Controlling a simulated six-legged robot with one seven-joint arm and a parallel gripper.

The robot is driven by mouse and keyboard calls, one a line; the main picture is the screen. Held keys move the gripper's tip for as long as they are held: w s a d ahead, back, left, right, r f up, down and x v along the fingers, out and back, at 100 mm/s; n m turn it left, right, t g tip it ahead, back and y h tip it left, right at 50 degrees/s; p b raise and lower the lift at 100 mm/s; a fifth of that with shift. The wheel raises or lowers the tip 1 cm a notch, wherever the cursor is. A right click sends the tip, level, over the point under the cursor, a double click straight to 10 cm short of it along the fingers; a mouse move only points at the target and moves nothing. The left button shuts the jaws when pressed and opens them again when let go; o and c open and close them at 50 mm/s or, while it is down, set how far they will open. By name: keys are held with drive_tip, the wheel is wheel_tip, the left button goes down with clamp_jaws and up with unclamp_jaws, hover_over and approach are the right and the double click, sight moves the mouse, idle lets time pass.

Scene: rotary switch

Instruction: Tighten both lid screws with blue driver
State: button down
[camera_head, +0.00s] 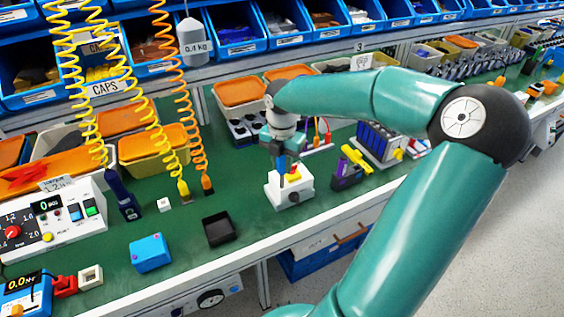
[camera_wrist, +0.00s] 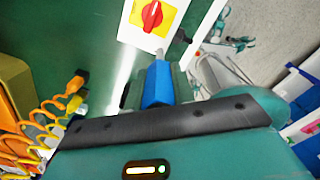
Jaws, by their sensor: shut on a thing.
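A white switch box (camera_head: 289,187) stands on the green bench, with a yellow plate and a red rotary knob on top. In the wrist view the red knob (camera_wrist: 152,15) sits on its yellow plate at the top of the picture. My gripper (camera_head: 283,150) is directly above the box, pointing down, shut on the blue driver (camera_wrist: 158,84). The driver's blue handle is between my fingers and its thin grey shaft points toward the box's lid beside the yellow plate. I cannot tell whether the tip touches a screw. The lid screws are too small or hidden to make out.
A blue box (camera_head: 150,253) and a black tray (camera_head: 218,229) stand on the bench to the left. Coiled yellow and orange cables (camera_head: 190,120) hang left of my gripper. A dark purple block with a yellow part (camera_head: 350,168) stands close to the right.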

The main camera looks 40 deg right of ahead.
drive_tip(key=shift+m, duration=0.7)
drive_tip(key=m, duration=0.2)
drive_tip(key=shift+m, duration=0.3)
drive_tip(key=m, duration=0.4)
drive_tip(key=shift+m, duration=0.7)
